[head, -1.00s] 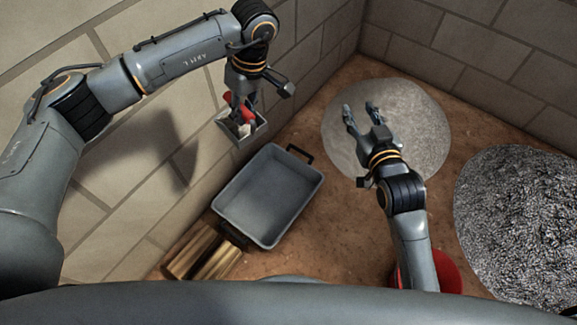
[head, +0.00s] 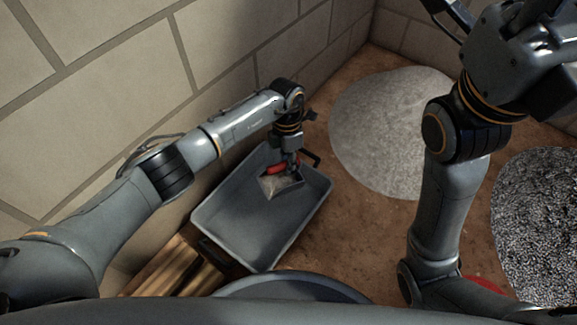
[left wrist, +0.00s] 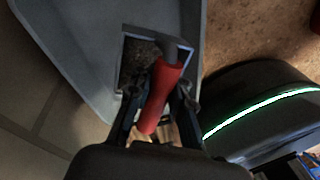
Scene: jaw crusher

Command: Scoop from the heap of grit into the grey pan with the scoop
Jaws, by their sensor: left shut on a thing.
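My left gripper (head: 289,162) is shut on the red handle of the scoop (head: 282,183). The scoop is over the far end of the grey pan (head: 232,218), and its tray holds some grainy material. In the left wrist view the red handle (left wrist: 158,97) runs between the fingers, and dark grit shows in the scoop's tray over the pan (left wrist: 72,35). A pale, fine heap (head: 375,125) lies beyond the pan to the right. A darker, coarse speckled heap (head: 540,225) lies at the right edge. My right arm rises at the right, and its fingertips cannot be made out.
A block wall stands close along the pan's left side and behind the pale heap. A wooden thing (head: 165,268) lies at the pan's near left corner. A red object (head: 484,284) is partly hidden by my right arm. Bare brown ground lies between pan and heaps.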

